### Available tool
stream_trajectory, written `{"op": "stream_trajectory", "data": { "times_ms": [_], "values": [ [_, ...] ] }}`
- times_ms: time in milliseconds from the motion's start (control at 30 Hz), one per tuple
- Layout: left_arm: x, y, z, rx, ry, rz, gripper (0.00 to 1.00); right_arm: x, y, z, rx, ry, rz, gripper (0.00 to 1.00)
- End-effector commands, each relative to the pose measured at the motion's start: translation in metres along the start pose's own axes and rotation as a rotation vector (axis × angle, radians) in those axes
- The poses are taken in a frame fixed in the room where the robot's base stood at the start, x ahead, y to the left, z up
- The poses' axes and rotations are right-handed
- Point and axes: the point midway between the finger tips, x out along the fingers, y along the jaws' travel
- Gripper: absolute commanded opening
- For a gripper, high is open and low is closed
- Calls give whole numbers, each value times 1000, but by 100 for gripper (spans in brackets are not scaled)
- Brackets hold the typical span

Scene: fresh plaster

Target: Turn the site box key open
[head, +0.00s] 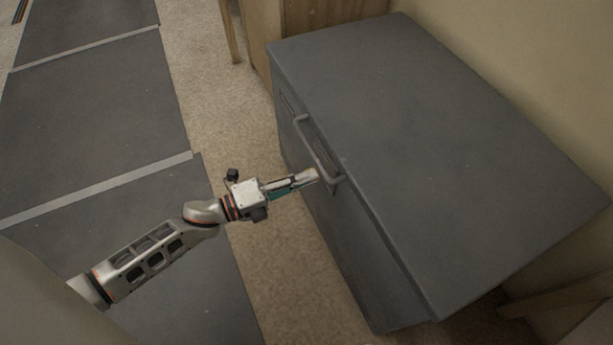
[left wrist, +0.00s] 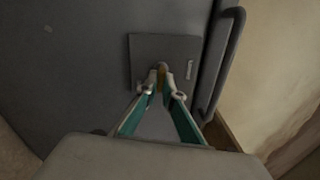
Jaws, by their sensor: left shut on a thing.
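The site box (head: 440,150) is a dark grey chest standing against the wall, with a bar handle (head: 318,150) on its front. My left gripper (head: 312,176) reaches the front of the box just below the handle. In the left wrist view, my left gripper (left wrist: 162,80) is shut on a small orange-brown key (left wrist: 161,74) in front of a square grey plate (left wrist: 146,54) on the box. The fingers cover most of the key, so its exact angle is hard to tell. In the head view the key is hidden. My right gripper is in neither view.
The bar handle also shows in the left wrist view (left wrist: 222,65), right of the plate. Dark floor mats (head: 100,100) with pale strips lie at the left. A wooden piece (head: 325,12) stands behind the box. Speckled floor is clear between mats and box.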

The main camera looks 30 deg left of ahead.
Motion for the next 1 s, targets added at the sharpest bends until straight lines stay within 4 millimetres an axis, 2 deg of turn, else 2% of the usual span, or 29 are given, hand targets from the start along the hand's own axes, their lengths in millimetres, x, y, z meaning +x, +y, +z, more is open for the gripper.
{"op": "stream_trajectory", "data": {
  "times_ms": [433,1000],
  "values": [
    [-1,3,1,299,-1,2,0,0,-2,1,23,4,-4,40],
    [0,3,1,380,-1,2,0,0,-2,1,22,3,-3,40]
  ]
}}
